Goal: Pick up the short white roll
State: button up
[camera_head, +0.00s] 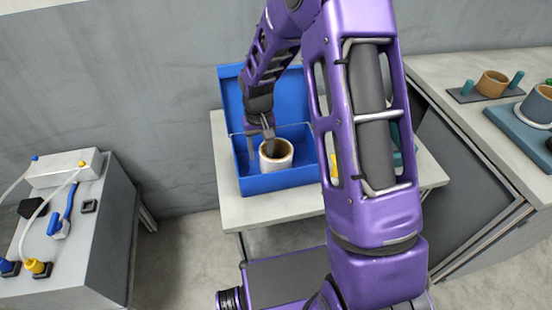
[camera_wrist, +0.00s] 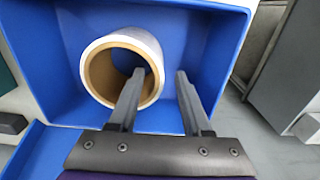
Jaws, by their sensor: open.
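The short white roll (camera_head: 283,162) stands in the open blue box (camera_head: 243,181) on the middle table, its hollow brown core facing up. In the wrist view the roll (camera_wrist: 148,50) shows its white outside and tan inner ring. My gripper (camera_head: 262,143) is over the box at the roll. In the wrist view my gripper (camera_wrist: 155,82) is open, with one finger across the roll's opening and rim and the other just right of the roll. Nothing is clamped between the fingers. I cannot tell whether either finger touches the roll.
The blue box walls (camera_wrist: 220,60) rise close around the roll, and its lid stands up at the back. My purple arm hides part of the table's right side. A grey cabinet (camera_head: 118,232) with tools stands left. A right counter (camera_head: 452,75) holds other rolls on stands.

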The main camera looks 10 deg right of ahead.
aim_at(261, 160)
notch_tip(261, 160, down, 4)
jog(key=shift+f, duration=0.1)
jog(key=shift+c, duration=0.3)
grip_shut()
jog(key=shift+w, duration=0.1)
dwell(1.1)
